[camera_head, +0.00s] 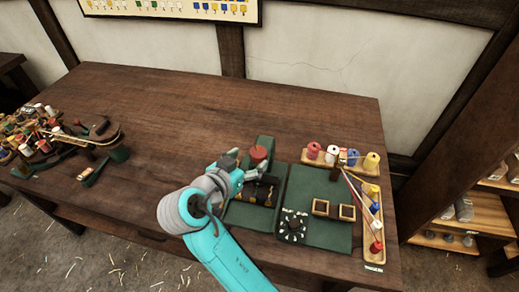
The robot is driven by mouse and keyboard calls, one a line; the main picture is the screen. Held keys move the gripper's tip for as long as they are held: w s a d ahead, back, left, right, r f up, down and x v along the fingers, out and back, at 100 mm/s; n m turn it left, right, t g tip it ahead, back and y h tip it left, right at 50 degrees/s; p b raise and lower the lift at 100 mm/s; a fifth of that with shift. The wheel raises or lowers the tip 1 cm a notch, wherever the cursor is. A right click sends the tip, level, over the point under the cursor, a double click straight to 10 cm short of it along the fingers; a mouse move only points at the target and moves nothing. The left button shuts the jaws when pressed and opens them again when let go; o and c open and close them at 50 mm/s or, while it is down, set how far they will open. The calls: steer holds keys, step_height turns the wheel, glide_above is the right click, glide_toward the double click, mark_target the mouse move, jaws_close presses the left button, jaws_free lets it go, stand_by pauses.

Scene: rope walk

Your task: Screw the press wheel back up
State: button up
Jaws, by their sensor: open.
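The likely press wheel is a round red knob (258,154) on a dark green stand (266,142), near the middle of the bench. My gripper (247,166) is open, just left of and in front of the red knob. Its fingers point towards the stand. I cannot tell whether a finger touches the knob. Below the gripper is a black block with yellow parts (262,191), partly covered by my gripper.
Clutter (50,135) covers the left end. The bench middle (180,120) is clear.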

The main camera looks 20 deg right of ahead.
mark_target(258, 152)
steer(key=x, duration=0.6)
steer(key=shift+w+d+f, duration=0.15)
steer(key=c, duration=1.2)
